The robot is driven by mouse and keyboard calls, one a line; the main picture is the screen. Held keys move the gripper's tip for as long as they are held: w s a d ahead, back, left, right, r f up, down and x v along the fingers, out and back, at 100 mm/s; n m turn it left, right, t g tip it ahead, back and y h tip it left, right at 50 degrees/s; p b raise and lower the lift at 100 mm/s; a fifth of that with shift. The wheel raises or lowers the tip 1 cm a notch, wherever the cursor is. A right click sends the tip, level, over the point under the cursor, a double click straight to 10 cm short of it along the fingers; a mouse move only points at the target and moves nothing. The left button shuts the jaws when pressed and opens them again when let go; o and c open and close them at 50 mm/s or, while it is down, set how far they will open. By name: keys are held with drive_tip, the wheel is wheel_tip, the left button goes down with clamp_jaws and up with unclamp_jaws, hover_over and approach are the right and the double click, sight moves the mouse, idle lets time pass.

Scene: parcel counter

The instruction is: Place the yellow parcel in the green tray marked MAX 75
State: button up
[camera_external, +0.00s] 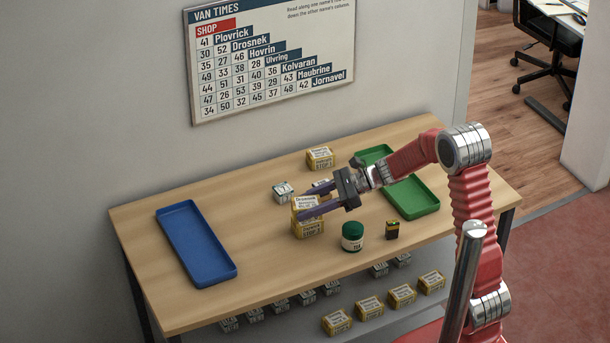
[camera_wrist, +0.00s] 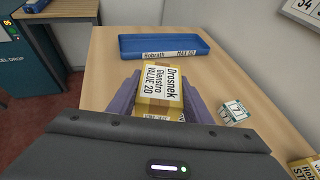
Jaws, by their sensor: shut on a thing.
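My gripper (camera_external: 305,211) is shut on a yellow parcel (camera_external: 305,201) over the middle of the table. In the wrist view the yellow parcel (camera_wrist: 155,88) sits between the purple fingers (camera_wrist: 155,98), its label reading Drosnek, Glenstro, VALUE 20. In the external view a yellow labelled face (camera_external: 309,229) shows just below the fingers; I cannot tell whether it belongs to the held parcel or to another beneath it. The green tray (camera_external: 418,207) lies at the right of the table, partly hidden by my arm. Its marking is not readable, and it is outside the wrist view.
A blue tray (camera_external: 226,274), marked MAX 50 in the wrist view, lies at the left. Several parcels sit on the lower shelf.

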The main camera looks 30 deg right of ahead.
drive_tip(key=d+r+m+t+h, duration=0.1)
drive_tip(key=d+m+t+h, duration=0.2)
drive_tip(key=d, duration=3.3)
drive_tip(key=shift+w+d+m+t, duration=0.15)
drive_tip(key=shift+w+m+t, duration=0.25)
drive_tip(key=shift+m+t, duration=0.75)
hover_over(411, 200)
drive_tip(key=shift+f, duration=3.15)
drive_tip(key=shift+f, duration=1.9)
